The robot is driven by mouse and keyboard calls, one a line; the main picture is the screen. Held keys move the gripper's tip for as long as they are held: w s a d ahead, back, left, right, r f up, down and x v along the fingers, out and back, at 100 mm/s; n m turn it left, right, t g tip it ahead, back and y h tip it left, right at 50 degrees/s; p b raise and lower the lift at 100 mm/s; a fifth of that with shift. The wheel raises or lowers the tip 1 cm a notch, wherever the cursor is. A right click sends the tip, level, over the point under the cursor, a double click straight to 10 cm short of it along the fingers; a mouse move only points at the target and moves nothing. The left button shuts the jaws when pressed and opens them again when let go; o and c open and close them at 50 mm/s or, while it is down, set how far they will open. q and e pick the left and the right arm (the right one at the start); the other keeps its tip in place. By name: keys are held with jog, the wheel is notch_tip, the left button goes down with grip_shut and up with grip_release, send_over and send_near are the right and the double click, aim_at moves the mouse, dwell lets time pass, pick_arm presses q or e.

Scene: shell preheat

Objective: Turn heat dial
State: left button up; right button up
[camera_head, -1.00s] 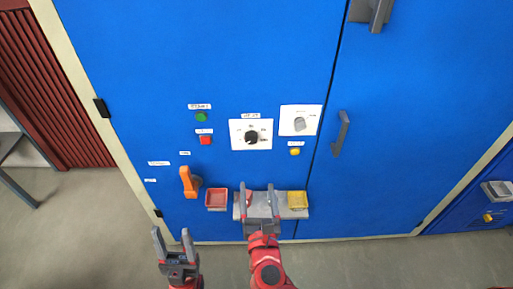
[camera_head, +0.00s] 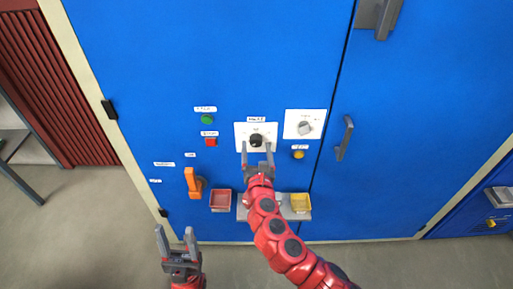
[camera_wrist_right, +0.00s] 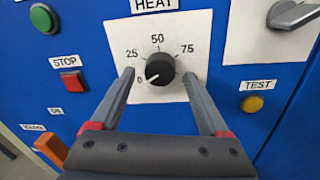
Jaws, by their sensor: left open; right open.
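The black heat dial (camera_wrist_right: 159,70) sits on a white plate marked HEAT, with 0, 25, 50 and 75 around it. Its white pointer line points to the lower left, near the 0. In the head view the dial (camera_head: 256,140) is on the blue cabinet front. My right gripper (camera_head: 257,148) is open in front of the dial. In the right wrist view its fingers (camera_wrist_right: 158,80) stand apart, one on each side of the dial, and contact cannot be seen. My left gripper (camera_head: 175,236) is open and empty, low at the left, away from the panel.
A second white plate with a grey knob (camera_head: 305,128) is to the right. A green button (camera_head: 207,119), red STOP button (camera_wrist_right: 73,81), yellow TEST button (camera_wrist_right: 252,103) and orange handle (camera_head: 193,182) surround the dial. A shelf with a yellow bin (camera_head: 301,203) and red bin (camera_head: 221,201) sit below.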

jog(key=shift+w, duration=0.15)
grip_shut()
dwell(0.4)
